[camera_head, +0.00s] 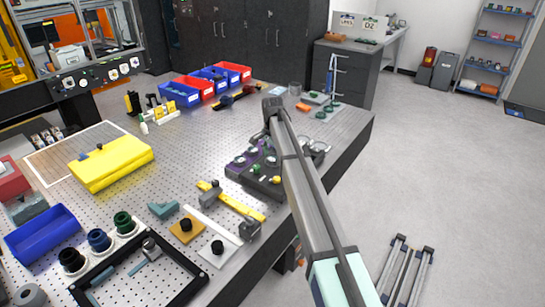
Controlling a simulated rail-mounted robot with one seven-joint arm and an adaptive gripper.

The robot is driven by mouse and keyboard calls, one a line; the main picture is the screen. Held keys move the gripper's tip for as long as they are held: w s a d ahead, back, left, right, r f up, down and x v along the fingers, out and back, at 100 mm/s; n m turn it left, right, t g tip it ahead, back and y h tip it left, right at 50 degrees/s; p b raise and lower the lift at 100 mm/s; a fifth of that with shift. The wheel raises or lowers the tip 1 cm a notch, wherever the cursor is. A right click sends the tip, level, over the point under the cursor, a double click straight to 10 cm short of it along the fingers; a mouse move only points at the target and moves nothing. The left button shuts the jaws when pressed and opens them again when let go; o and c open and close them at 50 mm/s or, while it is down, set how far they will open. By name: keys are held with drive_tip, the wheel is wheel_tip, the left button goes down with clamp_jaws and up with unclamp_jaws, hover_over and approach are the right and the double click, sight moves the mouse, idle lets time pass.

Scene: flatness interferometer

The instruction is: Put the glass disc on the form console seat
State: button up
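The form console (235,174) is a dark box with purple edging near the table's right edge. Its top carries round fittings and a green knob (256,168). My arm crosses in front of its right side and hides part of it. A clear round glass piece (295,88) stands near the table's far edge; I cannot tell whether it is the glass disc. My arm reaches up from the lower right, and its dark far end shows above and behind the console. I cannot make out gripper fingers there, or whether anything is held.
Blue and red bins (180,94) line the back of the perforated table (330,124). A yellow block (110,163), blue tray (42,234) and black frame (186,294) lie at left and front. A small cart frame (408,270) stands on the open floor at right.

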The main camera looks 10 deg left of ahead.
sight(273, 158)
drive_tip(key=shift+r, duration=0.15)
wheel_tip(273, 158, up, 12)
drive_tip(key=b, duration=0.3)
idle(0.4)
